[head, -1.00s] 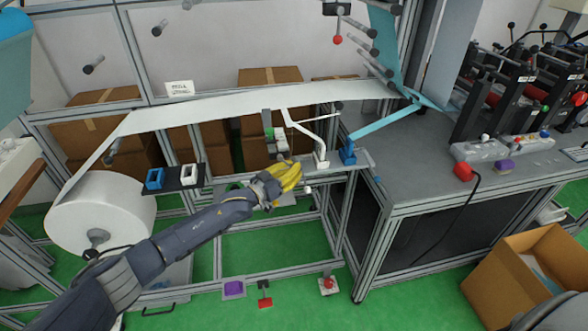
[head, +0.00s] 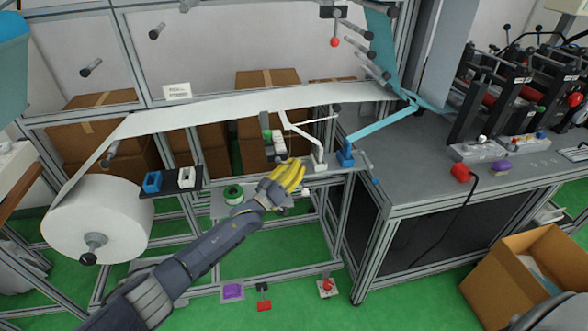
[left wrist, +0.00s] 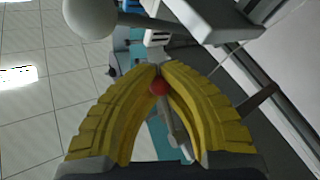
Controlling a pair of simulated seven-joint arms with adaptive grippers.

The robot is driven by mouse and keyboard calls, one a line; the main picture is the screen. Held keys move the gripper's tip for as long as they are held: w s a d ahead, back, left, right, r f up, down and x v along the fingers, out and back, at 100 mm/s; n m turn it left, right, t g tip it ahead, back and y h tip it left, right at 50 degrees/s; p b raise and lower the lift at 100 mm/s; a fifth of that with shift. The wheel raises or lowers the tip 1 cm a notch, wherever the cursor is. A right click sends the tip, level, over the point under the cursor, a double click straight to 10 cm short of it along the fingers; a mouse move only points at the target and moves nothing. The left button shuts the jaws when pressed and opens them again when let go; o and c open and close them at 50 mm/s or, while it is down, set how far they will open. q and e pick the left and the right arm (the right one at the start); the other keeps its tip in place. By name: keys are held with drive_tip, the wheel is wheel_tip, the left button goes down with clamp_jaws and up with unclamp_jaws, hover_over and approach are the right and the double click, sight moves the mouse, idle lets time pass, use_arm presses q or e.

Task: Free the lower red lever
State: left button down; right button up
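My left gripper (head: 299,166) has yellow fingers and reaches in from the left in the head view. It is near the right end of the frame's front rail, below the white bracket (head: 313,149). In the left wrist view its fingertips (left wrist: 159,68) meet. A red ball (left wrist: 158,88) on a grey stick shows in the gap between the fingers. I cannot tell whether they touch it or whether it lies beyond them. In the head view a red-knobbed lever (head: 335,42) hangs high at the top; any lower one near the hand is hidden. My right gripper is out of view.
A white material roll (head: 95,222) stands at left, and its white web (head: 230,103) runs above the hand. A blue clamp (head: 346,157) is right of the gripper. A white ball (left wrist: 90,18) is close in the left wrist view. The grey table (head: 420,170) is at right.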

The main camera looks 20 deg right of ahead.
use_arm(q)
drive_tip(key=shift+s+d+r+n+t+h, duration=0.1)
drive_tip(key=shift+d+r+n+t+h, duration=0.15)
drive_tip(key=shift+n+t+h, duration=0.2)
drive_tip(key=c, duration=1.3)
unclamp_jaws()
drive_tip(key=shift+a+r, duration=0.1)
drive_tip(key=shift+o, duration=0.2)
drive_tip(key=shift+a, duration=0.1)
drive_tip(key=v, duration=1.2)
drive_tip(key=shift+r, duration=0.1)
